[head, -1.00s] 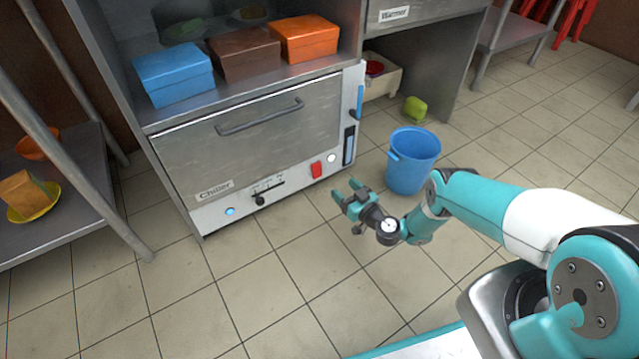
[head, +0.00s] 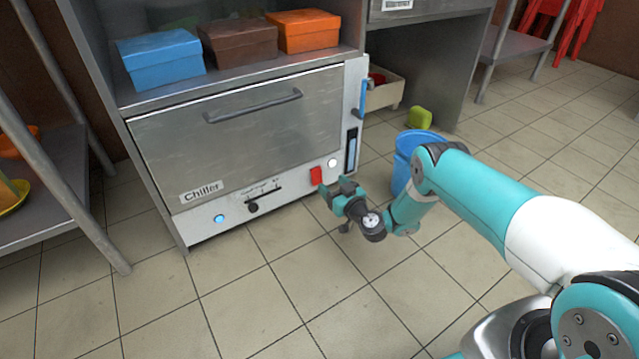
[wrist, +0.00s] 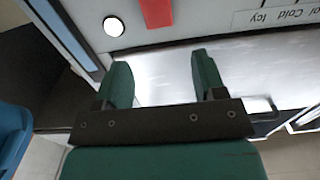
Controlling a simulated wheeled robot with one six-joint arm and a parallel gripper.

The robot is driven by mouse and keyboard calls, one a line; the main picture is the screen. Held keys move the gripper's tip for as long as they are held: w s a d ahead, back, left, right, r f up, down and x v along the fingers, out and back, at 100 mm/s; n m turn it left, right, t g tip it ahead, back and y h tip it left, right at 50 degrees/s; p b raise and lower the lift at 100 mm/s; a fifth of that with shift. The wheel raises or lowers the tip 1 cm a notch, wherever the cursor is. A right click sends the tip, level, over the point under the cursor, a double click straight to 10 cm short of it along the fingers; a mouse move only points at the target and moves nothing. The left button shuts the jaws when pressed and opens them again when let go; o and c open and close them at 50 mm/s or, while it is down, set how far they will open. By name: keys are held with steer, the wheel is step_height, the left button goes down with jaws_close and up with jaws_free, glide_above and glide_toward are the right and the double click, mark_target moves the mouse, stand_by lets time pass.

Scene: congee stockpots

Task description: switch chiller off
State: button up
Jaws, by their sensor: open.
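The chiller (head: 240,130) is a grey metal cabinet with a bar handle and a "Chiller" label. Its lower panel carries a lit blue light (head: 219,218), a slider with a black knob (head: 253,208), a red switch (head: 316,175) and a white round button (head: 332,162). My gripper (head: 335,188) is open and empty, close in front of the panel by the red switch. In the wrist view, the red switch (wrist: 157,12) is at the top, beyond and between the fingertips (wrist: 160,75), with the white button (wrist: 113,26) to its left. I see no contact with the switch.
A blue bucket (head: 403,165) stands on the floor right of the chiller, partly behind my arm. Blue (head: 160,62), brown (head: 238,42) and orange (head: 308,31) boxes sit on the shelf above. A metal rack (head: 60,190) stands at left. The floor in front is clear.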

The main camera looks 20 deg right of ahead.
mark_target(317, 169)
steer(key=b+x, duration=0.2)
steer(key=x, duration=0.1)
steer(key=b+x, duration=0.2)
steer(key=x, duration=0.1)
steer(key=shift+w+a+f, duration=0.15)
steer(key=shift+w+f, duration=0.05)
steer(key=shift+w, duration=0.15)
steer(key=shift+w+a+r+b, duration=0.1)
steer(key=shift+w+r+b, duration=0.1)
steer(key=shift+w+b, duration=0.25)
